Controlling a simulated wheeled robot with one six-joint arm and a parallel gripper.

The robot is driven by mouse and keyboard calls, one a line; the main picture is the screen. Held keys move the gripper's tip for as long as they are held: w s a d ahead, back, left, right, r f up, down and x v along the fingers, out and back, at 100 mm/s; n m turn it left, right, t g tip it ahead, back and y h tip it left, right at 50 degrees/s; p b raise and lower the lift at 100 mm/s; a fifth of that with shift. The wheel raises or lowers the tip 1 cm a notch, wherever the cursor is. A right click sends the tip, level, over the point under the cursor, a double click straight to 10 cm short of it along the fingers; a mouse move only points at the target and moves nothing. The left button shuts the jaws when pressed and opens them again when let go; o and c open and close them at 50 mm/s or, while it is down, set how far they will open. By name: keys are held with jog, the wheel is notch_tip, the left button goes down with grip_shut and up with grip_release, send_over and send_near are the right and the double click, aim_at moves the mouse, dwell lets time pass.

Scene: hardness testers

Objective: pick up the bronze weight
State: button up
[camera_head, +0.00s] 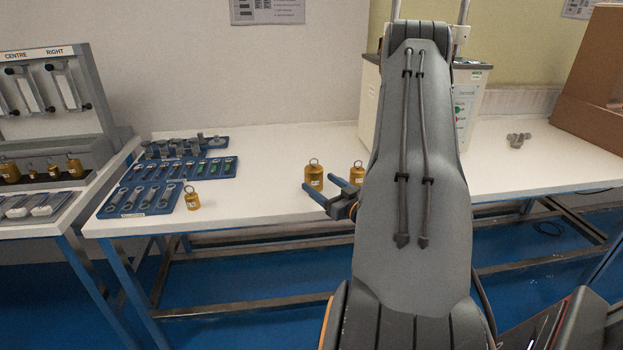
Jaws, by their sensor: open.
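Several bronze-gold weights with ring tops are in view. A large weight (314,175) stands upright on the white table (255,200), right by my gripper. A second weight (356,176) stands to its right, partly hidden by my arm. A smaller weight (192,200) stands alone near the table's front edge, beside the blue trays. My gripper (306,184) has blue fingers spread apart, with nothing seen between them. It is at the front of the two weights, overlapping the large one's lower edge. I cannot tell whether it touches them.
Blue trays (140,198) of small tools lie at the left. A grey stand (60,95) with more weights (75,168) is at the far left. A white machine (470,95) stands behind my arm, and a brown box (595,70) at the right.

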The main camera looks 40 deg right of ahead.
aim_at(314, 176)
jog(key=shift+w+d+p, duration=0.25)
jog(key=shift+w+p, duration=0.05)
jog(key=shift+w, duration=1.05)
jog(key=shift+w+d+p, duration=0.25)
jog(key=shift+w+p, duration=0.05)
jog(key=shift+w, duration=1)
jog(key=c, duration=1.7)
jog(key=shift+r, duration=0.15)
grip_shut()
